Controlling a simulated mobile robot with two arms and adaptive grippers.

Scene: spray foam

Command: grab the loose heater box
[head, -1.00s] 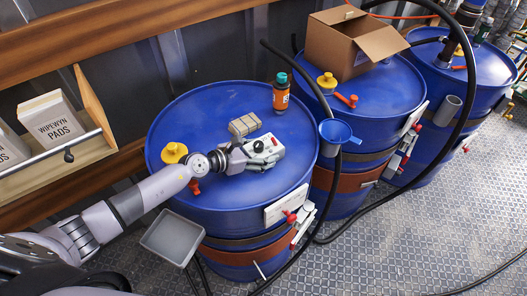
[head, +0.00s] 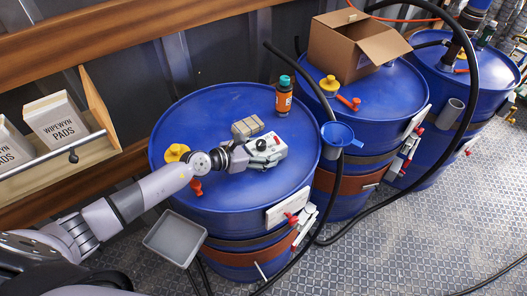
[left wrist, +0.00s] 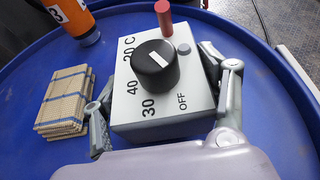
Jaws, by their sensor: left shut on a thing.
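The heater box (head: 265,147) is a small light-grey box on the lid of the nearest blue drum (head: 215,115). In the left wrist view the heater box (left wrist: 135,103) shows a black dial, temperature numbers, "OFF" and a red-capped post. My left gripper (head: 262,158) is at the box. In the left wrist view my left gripper (left wrist: 160,120) has one finger on each side of the box and is shut on it. Whether the box is clear of the lid is hard to tell. My right gripper is not in view.
A stack of tan pads (head: 247,126) lies close beside the box. An orange bottle with a teal cap (head: 284,97) stands behind it. A yellow cap (head: 176,152) is near my wrist. A blue funnel (head: 338,133) and black hose are at the right of the drum.

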